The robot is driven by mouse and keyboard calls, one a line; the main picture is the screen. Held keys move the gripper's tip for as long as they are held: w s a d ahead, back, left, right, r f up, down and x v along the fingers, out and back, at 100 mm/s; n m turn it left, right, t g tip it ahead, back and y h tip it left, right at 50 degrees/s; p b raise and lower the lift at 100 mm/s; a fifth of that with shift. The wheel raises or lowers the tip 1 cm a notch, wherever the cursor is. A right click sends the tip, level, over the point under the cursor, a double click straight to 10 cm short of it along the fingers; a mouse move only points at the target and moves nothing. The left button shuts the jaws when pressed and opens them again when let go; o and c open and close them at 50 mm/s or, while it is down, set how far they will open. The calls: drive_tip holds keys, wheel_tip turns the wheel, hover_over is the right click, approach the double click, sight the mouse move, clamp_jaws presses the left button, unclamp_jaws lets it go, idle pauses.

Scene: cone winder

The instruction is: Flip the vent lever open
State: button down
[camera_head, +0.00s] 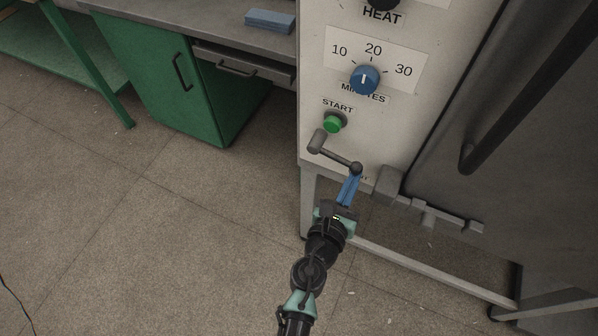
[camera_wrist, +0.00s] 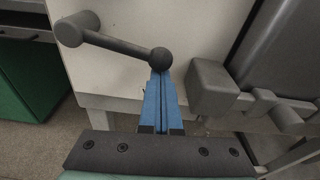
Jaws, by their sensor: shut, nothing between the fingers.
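The vent lever (camera_head: 336,156) is a dark grey bar on the lower front of the white panel. It has a thick cylindrical end at its upper left and a round ball end at its lower right. It also shows in the wrist view (camera_wrist: 115,45). My gripper (camera_head: 354,178) has blue fingers, shut together with nothing between them. In the wrist view the fingertips (camera_wrist: 161,76) are right at the ball end and overlap it in the picture. I cannot tell whether they touch it. The label below the lever is mostly hidden by my gripper.
Above the lever are the green START button (camera_head: 334,122) and the blue MINUTES knob (camera_head: 364,80). A grey latch block (camera_head: 390,180) and the large door with its dark handle (camera_head: 520,95) are to the right. A green cabinet (camera_head: 190,85) stands left. Open floor lies at lower left.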

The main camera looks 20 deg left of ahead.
drive_tip(key=s+f+b, duration=0.2)
drive_tip(key=s+b, duration=0.1)
drive_tip(key=s, duration=0.6)
drive_tip(key=shift+a+f+b, duration=0.15)
drive_tip(key=shift+f+b, duration=0.05)
drive_tip(key=shift+b, duration=0.2)
idle(0.5)
